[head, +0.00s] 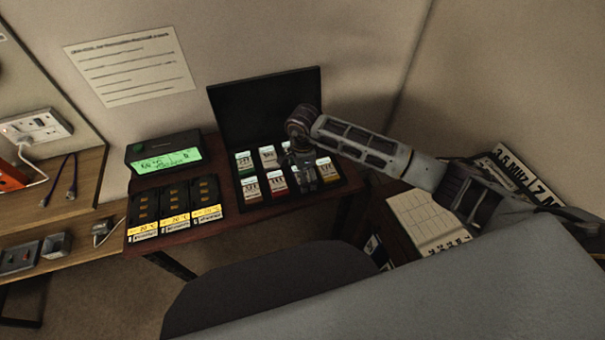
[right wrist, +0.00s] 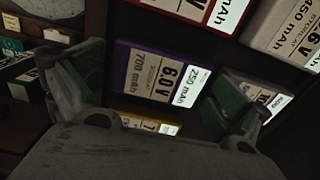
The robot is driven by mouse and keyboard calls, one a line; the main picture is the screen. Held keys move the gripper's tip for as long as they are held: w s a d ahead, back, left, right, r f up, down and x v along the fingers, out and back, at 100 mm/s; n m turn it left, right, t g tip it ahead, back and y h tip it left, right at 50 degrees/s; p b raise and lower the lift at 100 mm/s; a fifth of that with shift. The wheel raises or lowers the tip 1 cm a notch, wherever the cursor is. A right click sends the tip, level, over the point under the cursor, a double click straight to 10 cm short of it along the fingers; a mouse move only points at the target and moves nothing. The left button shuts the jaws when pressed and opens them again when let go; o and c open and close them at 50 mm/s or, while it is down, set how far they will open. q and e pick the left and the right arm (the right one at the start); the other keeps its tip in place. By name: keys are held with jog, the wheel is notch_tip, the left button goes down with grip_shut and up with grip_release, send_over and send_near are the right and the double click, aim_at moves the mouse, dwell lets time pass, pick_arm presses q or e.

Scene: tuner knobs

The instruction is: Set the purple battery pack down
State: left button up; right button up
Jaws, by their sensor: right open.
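My right gripper (head: 304,176) is over the open black case (head: 265,105) in the head view. In the right wrist view its fingers are spread, one on each side of the purple pack, and it is open. A small gap to the fingers is hard to judge. The pack lies among other packs in the case. In the head view the gripper hides it. My left gripper is not in view.
A red-edged pack (right wrist: 222,14) and a yellow pack (right wrist: 150,124) lie near the purple one. Left of the case are a green-lit display (head: 166,160) and several black units with yellow labels (head: 174,205). A grey chair back (head: 265,285) stands in front of the desk.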

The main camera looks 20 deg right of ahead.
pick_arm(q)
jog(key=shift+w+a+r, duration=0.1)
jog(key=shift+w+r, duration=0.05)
pick_arm(e)
jog(key=shift+r, duration=0.2)
jog(key=shift+r, duration=0.4)
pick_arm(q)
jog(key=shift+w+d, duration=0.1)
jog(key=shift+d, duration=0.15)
pick_arm(e)
notch_tip(320, 180, up, 11)
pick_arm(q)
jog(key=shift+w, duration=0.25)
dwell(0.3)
pick_arm(e)
jog(key=shift+c, duration=0.3)
dwell(0.4)
